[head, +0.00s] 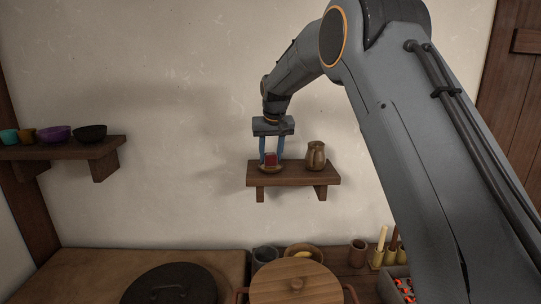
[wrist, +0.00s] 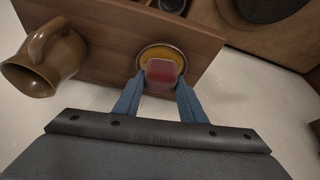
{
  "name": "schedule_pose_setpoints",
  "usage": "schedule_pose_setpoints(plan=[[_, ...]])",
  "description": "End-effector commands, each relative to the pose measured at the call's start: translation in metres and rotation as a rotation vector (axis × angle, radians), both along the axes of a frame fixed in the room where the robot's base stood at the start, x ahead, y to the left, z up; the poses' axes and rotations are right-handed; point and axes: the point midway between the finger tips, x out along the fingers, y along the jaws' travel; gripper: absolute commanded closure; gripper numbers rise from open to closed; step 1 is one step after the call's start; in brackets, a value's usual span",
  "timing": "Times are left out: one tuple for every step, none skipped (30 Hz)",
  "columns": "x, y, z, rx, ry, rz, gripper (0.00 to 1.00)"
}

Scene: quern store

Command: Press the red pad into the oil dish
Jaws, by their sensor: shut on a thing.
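The red pad (head: 270,158) is a small dark red block between the blue fingers of my gripper (head: 271,157). The gripper is shut on it, pointing down at a small wall shelf. The oil dish (head: 271,169) is a small round dish on the left part of that shelf. In the wrist view the red pad (wrist: 161,73) sits between the fingertips (wrist: 160,88) and overlaps the dish (wrist: 143,52), whose yellow inside shows beyond it. The pad is over or in the dish; I cannot tell whether its underside touches.
A brown jug (head: 316,156) stands on the same shelf (head: 300,172), right of the dish. A left shelf (head: 60,150) holds several bowls and cups. Below are a dark lid (head: 170,285), a wooden lid (head: 296,281) and several vessels. Open wall surrounds the small shelf.

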Motion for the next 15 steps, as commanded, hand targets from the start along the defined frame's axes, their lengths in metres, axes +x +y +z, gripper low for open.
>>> schedule_pose_setpoints(plan=[[0.000,0.000,0.006,0.000,-0.002,0.000,0.81],[0.000,0.000,0.009,0.000,-0.003,0.000,0.81],[0.000,0.000,0.012,0.000,-0.003,0.000,0.81],[0.000,0.000,0.015,0.001,-0.004,0.000,0.81],[0.000,0.000,0.017,0.001,-0.004,0.000,0.81],[0.000,0.000,0.020,0.001,-0.005,0.000,0.81],[0.000,0.000,0.022,0.001,-0.005,0.000,0.81],[0.000,0.000,0.024,0.001,-0.004,0.000,0.81],[0.000,0.000,0.027,0.001,-0.004,0.000,0.81],[0.000,0.000,0.029,0.001,-0.004,0.000,0.81],[0.000,0.000,0.031,0.001,-0.004,0.000,0.81],[0.000,0.000,0.034,0.001,-0.004,0.000,0.81],[0.000,0.000,0.037,0.001,-0.004,0.000,0.81],[0.000,0.000,0.039,0.001,-0.005,0.000,0.81],[0.001,0.000,0.042,0.001,-0.005,0.000,0.81]])
